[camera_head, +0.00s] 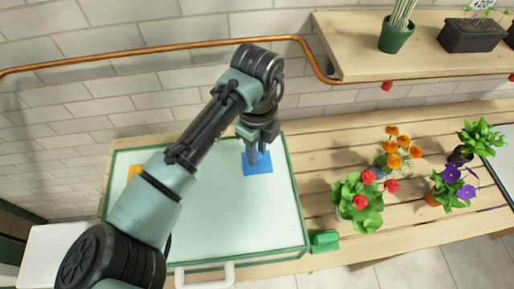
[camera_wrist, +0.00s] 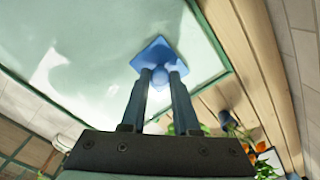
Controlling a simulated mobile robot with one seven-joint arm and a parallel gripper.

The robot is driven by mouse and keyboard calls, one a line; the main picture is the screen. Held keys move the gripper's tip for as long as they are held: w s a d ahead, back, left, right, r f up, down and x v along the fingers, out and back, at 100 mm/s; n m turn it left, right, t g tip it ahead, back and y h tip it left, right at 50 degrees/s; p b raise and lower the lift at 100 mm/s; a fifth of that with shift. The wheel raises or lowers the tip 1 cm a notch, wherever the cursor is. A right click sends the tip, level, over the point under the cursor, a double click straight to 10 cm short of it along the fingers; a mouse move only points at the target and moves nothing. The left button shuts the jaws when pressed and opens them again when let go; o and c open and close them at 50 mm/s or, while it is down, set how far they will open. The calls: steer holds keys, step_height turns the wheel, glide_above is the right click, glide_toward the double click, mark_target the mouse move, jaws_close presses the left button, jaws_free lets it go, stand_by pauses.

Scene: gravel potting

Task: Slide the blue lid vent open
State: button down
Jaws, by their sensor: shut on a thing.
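The blue lid vent (camera_head: 258,166) is a flat blue plate on the pale, glassy lid (camera_head: 220,215) with a green frame. It lies near the lid's upper right part in the head view. In the wrist view the vent plate (camera_wrist: 153,50) has a rounded blue knob (camera_wrist: 160,75). My gripper (camera_head: 254,150) reaches down onto the vent, and its two fingers (camera_wrist: 160,82) are shut on the knob from both sides. Whether any opening shows under the plate cannot be told, as the fingers and plate cover that spot.
An orange patch (camera_head: 134,171) shows at the lid's left, partly behind my arm. A white handle (camera_head: 205,275) is at the lid's front. A green block (camera_head: 324,240) and potted flowers (camera_head: 358,200) stand to the right. A copper pipe (camera_head: 150,48) runs along the wall behind.

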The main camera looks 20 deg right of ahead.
stand_by(0.9)
steer(key=a, duration=0.2)
steer(key=w+a, duration=0.1)
steer(key=a, duration=0.3)
steer(key=shift+w, duration=0.35)
steer(key=shift+d, duration=0.15)
steer(key=c, duration=0.7)
jaws_free()
steer(key=shift+o, duration=0.2)
step_height(320, 180, up, 13)
steer(key=b, duration=0.1)
